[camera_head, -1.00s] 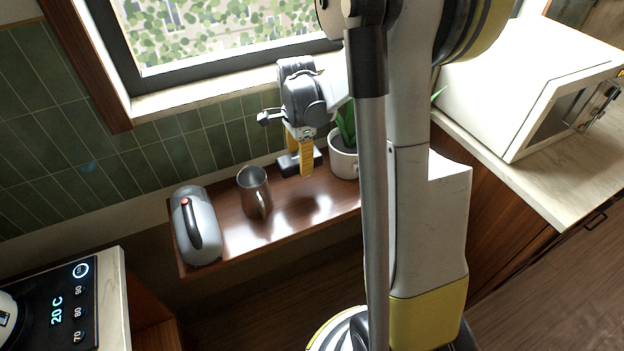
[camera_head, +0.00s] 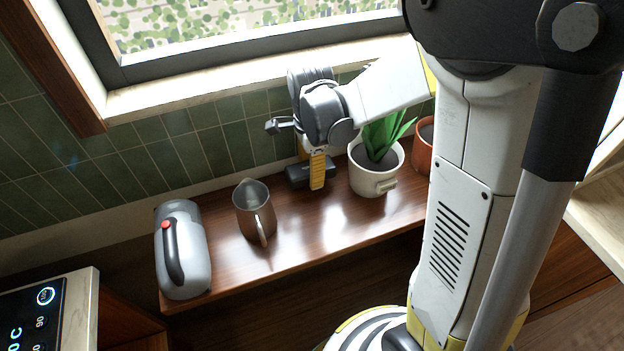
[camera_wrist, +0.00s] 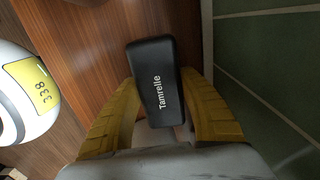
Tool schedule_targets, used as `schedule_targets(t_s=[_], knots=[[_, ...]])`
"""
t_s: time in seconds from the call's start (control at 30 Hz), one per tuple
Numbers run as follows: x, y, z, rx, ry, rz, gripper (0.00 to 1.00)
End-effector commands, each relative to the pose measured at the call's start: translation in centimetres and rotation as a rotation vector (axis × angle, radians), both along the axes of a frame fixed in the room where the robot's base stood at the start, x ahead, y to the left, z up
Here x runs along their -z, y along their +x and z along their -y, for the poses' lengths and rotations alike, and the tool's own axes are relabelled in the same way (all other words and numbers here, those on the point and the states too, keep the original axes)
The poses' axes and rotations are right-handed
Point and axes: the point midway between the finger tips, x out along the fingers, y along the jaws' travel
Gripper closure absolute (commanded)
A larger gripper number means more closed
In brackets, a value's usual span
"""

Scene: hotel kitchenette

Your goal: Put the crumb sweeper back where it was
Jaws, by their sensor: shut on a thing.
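A black block with rounded edges, lettered "Tamrelle" (camera_wrist: 157,85), is between my two yellow fingers in the wrist view; it seems to be the crumb sweeper. In the head view this black block (camera_head: 326,172) is low at the back of the wooden shelf, by the tiled wall and left of the white plant pot. My gripper (camera_head: 311,168) points down and is shut on it; the gripper also shows in the wrist view (camera_wrist: 162,100). I cannot tell whether the block touches the shelf.
The brown shelf (camera_head: 330,225) also holds a grey appliance with a black handle (camera_head: 190,255), a metal jug (camera_head: 250,210), a white plant pot (camera_head: 368,178) and a terracotta pot (camera_head: 424,150). Green tiles (camera_head: 190,140) rise behind. The shelf front is clear between jug and white pot.

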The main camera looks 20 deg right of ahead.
Motion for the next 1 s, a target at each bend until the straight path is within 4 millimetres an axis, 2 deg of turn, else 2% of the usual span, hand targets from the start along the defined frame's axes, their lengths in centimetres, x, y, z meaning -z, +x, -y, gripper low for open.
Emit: schedule_targets(t_s=[0.03,0.13,0.5,0.53,0.6,0.87,1.0], knots=[[1.2,0.0,0.0,0.0,0.0,0.0,0.81],[2.4,0.0,0.0,0.0,0.0,0.0,0.81],[2.7,0.0,0.0,0.0,0.0,0.0,0.81],[2.8,0.0,0.0,0.0,0.0,0.0,0.5],[2.7,0.0,0.0,0.0,0.0,0.0,0.33],[2.6,0.0,0.0,0.0,0.0,0.0,0.33],[1.8,0.0,0.0,0.0,0.0,0.0,0.33]])
